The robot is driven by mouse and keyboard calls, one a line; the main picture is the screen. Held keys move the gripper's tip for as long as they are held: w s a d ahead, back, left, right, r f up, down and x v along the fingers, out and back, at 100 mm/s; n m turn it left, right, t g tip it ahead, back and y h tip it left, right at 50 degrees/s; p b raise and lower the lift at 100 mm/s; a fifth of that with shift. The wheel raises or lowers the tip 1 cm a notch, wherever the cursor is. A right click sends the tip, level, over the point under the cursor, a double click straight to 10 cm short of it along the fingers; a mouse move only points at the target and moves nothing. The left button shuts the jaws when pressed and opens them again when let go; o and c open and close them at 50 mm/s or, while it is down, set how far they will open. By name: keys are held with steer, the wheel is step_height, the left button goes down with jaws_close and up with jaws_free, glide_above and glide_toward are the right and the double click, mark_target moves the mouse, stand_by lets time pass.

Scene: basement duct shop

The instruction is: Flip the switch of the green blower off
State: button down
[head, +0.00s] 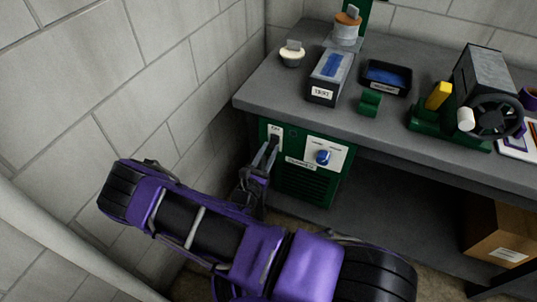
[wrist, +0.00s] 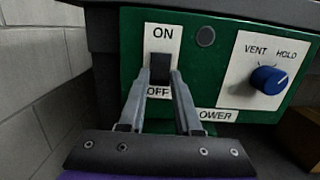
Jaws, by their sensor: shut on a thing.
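The green blower (head: 300,185) sits under the grey workbench at its left end. The wrist view shows its green front panel (wrist: 215,70) close up. A black switch (wrist: 160,66) sits on a white plate with ON above and OFF below. I cannot tell which way it is tipped. My gripper (wrist: 162,80) has its two fingertips close together on either side of the switch, shut on it. In the head view my gripper (head: 268,150) reaches the panel from the left, partly hiding the switch plate.
A blue knob (wrist: 268,80) marked VENT and HOLD is right of the switch. A block wall (head: 190,90) stands close on the left. The workbench (head: 270,95) overhangs the panel and bears bins and a green machine (head: 450,120). A cardboard box (head: 495,232) is under it at right.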

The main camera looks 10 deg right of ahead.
steer(key=c, duration=0.6)
jaws_free()
steer(key=v, duration=1.7)
steer(key=shift+s, duration=0.2)
steer(key=shift+r, duration=0.1)
